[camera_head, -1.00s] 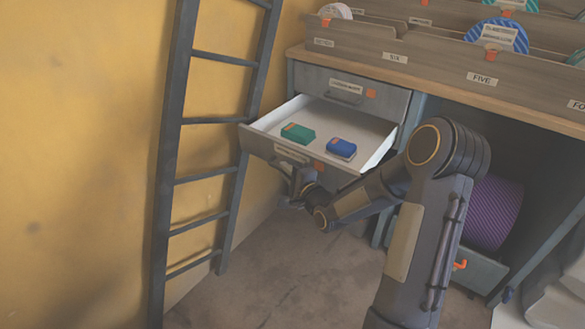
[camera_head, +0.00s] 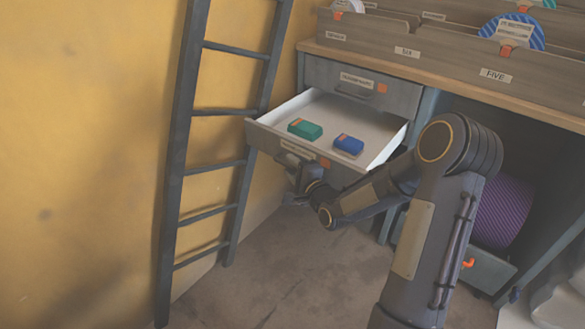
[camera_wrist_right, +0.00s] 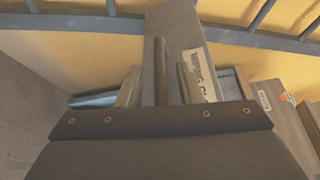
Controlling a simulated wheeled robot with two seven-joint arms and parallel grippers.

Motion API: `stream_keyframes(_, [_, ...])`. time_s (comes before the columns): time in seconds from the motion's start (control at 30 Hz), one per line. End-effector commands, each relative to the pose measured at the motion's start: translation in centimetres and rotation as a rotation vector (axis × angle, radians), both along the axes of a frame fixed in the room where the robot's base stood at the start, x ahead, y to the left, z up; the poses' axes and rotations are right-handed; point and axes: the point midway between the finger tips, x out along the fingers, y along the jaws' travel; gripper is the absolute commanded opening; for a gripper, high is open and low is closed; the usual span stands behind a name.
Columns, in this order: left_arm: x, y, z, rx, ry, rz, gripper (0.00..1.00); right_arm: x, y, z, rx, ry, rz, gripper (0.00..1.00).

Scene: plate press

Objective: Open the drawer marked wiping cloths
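The wiping-cloths drawer (camera_head: 281,143) is pulled well out of the cabinet in the head view. A green pack (camera_head: 305,129) and a blue pack (camera_head: 348,144) lie inside. In the right wrist view its label, partly covered, reads "WIPING CL" (camera_wrist_right: 197,75), beside the dark bar handle (camera_wrist_right: 160,70). My right gripper (camera_head: 300,170) is at the drawer front; its fingers (camera_wrist_right: 160,88) stand on either side of the handle with gaps showing, so it looks open around it. The fingertips are small and partly hidden in the head view. My left gripper is not in view.
A shut drawer (camera_head: 400,97) with its own handle is above the open one. A dark ladder (camera_head: 180,150) leans at the yellow wall on the left. A purple roll (camera_head: 503,212) sits under the worktop (camera_head: 450,80). The floor in front is clear.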

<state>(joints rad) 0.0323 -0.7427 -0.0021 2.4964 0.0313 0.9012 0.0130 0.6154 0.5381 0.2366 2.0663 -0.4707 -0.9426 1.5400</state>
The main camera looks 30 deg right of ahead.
Motion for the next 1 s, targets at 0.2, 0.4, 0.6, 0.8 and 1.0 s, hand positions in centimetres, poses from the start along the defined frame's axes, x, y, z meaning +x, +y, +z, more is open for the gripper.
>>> stream_keyframes(0.2, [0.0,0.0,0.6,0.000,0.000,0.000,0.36,-1.7,-0.2,0.3,0.000,0.003,-0.004,0.33])
stream_keyframes(0.4, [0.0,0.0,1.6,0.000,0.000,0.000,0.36,-5.2,-0.1,0.6,0.000,0.003,-0.003,0.33])
stream_keyframes(0.6, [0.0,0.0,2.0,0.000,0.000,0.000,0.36,-7.4,-0.1,0.7,0.000,0.001,-0.001,0.33])
stream_keyframes(0.8, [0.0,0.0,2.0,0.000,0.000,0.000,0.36,-7.8,-0.1,0.6,0.000,0.000,0.000,0.33])
stream_keyframes(1.0, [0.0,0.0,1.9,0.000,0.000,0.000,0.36,-7.8,-0.1,0.6,0.000,0.000,0.000,0.33])
